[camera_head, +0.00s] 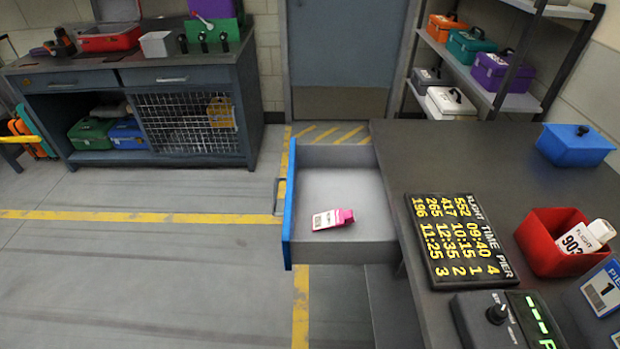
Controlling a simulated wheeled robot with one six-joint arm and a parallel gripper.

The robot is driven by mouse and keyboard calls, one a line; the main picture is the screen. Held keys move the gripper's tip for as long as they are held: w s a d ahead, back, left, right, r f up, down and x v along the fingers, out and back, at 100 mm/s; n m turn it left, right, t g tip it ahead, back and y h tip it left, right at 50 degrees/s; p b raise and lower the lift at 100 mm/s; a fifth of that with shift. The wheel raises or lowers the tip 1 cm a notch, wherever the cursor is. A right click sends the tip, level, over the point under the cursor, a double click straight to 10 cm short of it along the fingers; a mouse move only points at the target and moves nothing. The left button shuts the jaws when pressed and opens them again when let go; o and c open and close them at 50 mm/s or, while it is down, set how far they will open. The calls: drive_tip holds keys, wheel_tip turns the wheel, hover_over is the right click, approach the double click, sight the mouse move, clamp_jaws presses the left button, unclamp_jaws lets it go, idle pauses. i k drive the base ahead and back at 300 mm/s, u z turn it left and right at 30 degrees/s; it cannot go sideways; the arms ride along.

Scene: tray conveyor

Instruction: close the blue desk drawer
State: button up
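The blue desk drawer is pulled out to the left from the dark desk (452,155). Its blue front (288,205) faces left and has a dark handle (277,197) on its outer side. The drawer's grey inside (345,185) is in plain view. A pink and white tag (333,219) lies on the drawer floor. My gripper is not in view, so its state and its place relative to the drawer do not show.
Open floor (150,260) lies left of the drawer. A workbench (140,70) and shelves (470,65) stand farther back.

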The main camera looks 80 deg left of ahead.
sight(320, 178)
drive_tip(key=u, duration=1.7)
drive_tip(key=k, duration=0.6)
drive_tip(key=u, duration=1)
drive_tip(key=i, duration=1.65)
drive_tip(key=z, duration=0.05)
